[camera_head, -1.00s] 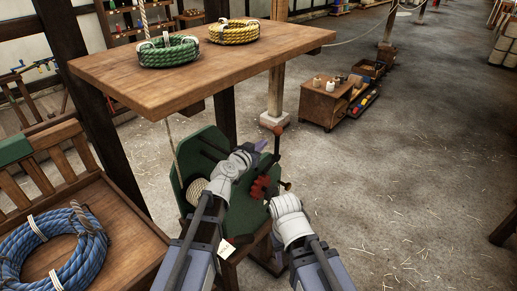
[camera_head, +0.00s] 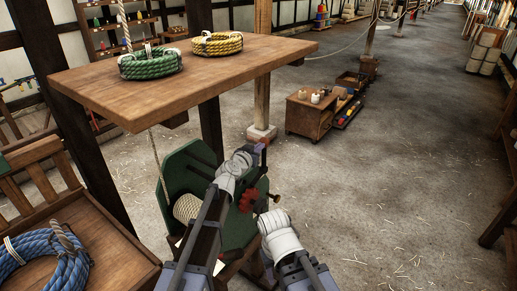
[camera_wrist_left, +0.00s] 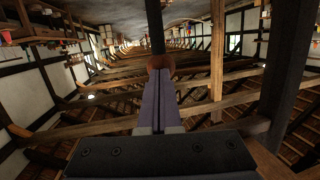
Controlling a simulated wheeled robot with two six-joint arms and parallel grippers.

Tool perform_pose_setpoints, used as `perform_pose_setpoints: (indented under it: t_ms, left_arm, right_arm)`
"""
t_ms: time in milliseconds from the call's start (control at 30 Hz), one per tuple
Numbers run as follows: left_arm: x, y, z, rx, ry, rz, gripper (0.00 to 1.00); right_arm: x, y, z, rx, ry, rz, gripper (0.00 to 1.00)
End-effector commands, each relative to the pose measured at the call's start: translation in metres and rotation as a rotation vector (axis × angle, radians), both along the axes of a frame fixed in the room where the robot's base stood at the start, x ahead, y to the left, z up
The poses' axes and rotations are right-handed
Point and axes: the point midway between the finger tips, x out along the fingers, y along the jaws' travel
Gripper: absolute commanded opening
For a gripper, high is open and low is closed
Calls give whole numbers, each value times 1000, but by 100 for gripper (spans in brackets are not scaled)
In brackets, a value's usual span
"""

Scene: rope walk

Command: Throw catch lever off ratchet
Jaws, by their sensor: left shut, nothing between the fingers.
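The green winch frame (camera_head: 178,171) stands below the table's front edge, with a wound rope drum (camera_head: 187,207) and a red toothed ratchet wheel (camera_head: 248,198). My left gripper (camera_head: 261,151) is above the ratchet, its purple fingers shut and empty. In the left wrist view, a brown knob (camera_wrist_left: 160,62) on a dark rod (camera_wrist_left: 155,28), which looks like the catch lever, is at the fingertips; I cannot tell if they touch. In the head view that lever is not clearly seen behind my gripper. My right wrist is right of the winch; its fingers do not show.
A wooden table (camera_head: 150,92) carries a green rope coil (camera_head: 150,62) and a yellow one (camera_head: 217,44). A blue rope coil (camera_head: 40,257) lies on a wooden bench at lower left. A small brown knob (camera_head: 276,198) sticks out beside the ratchet. The floor to the right is open.

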Motion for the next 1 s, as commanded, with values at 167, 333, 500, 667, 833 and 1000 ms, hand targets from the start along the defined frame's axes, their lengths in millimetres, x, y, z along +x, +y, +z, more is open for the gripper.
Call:
perform_pose_setpoints:
  t_ms: [167, 333, 500, 667, 833, 1000]
  left_arm:
    - [2, -2, 3, 10, 10, -3, 0]
    - [10, -9, 10, 43, 54, -8, 0]
    - [24, -18, 16, 101, 135, -8, 0]
    - [40, -28, 18, 170, 232, -6, 0]
    - [58, -41, 16, 255, 349, -3, 0]
    - [73, -52, 10, 330, 454, -2, 0]
  right_arm:
    - [0, 0, 6, 0, 0, 0, 50]
    - [0, 0, 24, 0, 0, -1, 50]
    - [0, 0, 51, 1, 0, -4, 50]
    - [0, 0, 76, 2, 0, -10, 50]
    - [0, 0, 101, 2, -1, -14, 50]
    - [0, 0, 116, 2, 0, -13, 50]
